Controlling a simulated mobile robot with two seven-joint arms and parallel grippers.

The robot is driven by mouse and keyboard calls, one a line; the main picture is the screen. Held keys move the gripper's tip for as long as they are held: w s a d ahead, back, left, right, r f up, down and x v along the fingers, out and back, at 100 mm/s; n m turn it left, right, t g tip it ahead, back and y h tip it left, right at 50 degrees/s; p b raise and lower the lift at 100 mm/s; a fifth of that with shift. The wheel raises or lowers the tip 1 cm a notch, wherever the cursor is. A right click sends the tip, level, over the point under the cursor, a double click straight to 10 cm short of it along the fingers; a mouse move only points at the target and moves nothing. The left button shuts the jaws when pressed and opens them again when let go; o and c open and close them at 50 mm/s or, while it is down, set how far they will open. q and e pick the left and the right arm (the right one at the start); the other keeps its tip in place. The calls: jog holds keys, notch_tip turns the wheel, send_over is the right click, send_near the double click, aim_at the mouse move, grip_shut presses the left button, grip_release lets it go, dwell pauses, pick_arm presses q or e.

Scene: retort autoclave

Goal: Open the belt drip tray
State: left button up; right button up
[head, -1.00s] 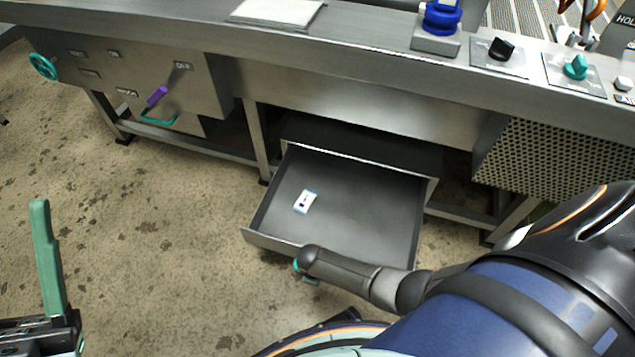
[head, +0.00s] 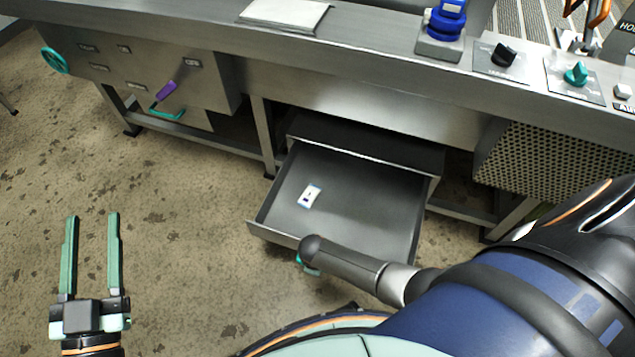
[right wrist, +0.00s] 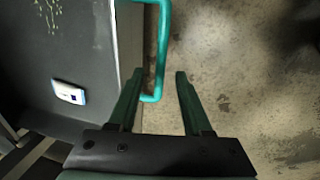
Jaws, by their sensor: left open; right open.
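The belt drip tray (head: 345,190) is a grey metal drawer under the bench, pulled well out toward me. A small white labelled item lies on its floor. Its teal handle (right wrist: 163,50) shows on the front wall in the right wrist view; in the head view my right arm hides most of it. My right gripper (right wrist: 158,85) is open, and the handle's end lies between its fingers in that view; I cannot tell if they touch. My left gripper (head: 92,225) is open and empty above the floor, far left of the tray.
The steel bench (head: 330,60) runs above the tray, with a blue-topped fitting (head: 443,22) and knobs on top. A panel with a purple lever (head: 166,91) and a teal handle is at left. A perforated panel (head: 560,160) is at right. The floor at left is clear.

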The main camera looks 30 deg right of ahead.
pick_arm(q)
jog(key=s+f+n+g+y+p, duration=0.1)
jog(key=s+f+g, duration=0.1)
jog(key=f, duration=0.5)
jog(key=s+f+n+g+y+p, duration=0.1)
jog(key=s+f+g+p, duration=0.1)
jog(key=f+g, duration=0.3)
jog(key=s+f+n+g+y+p, duration=0.1)
jog(key=s+f+g+p, duration=0.1)
jog(key=f, duration=0.8)
jog(key=shift+s+f+n+g+y, duration=0.25)
jog(key=shift+s+n+g+y, duration=0.05)
jog(key=shift+s+g, duration=0.55)
pick_arm(e)
notch_tip(320, 180, up, 8)
jog(key=s+a, duration=0.1)
jog(key=shift+s+a, duration=0.1)
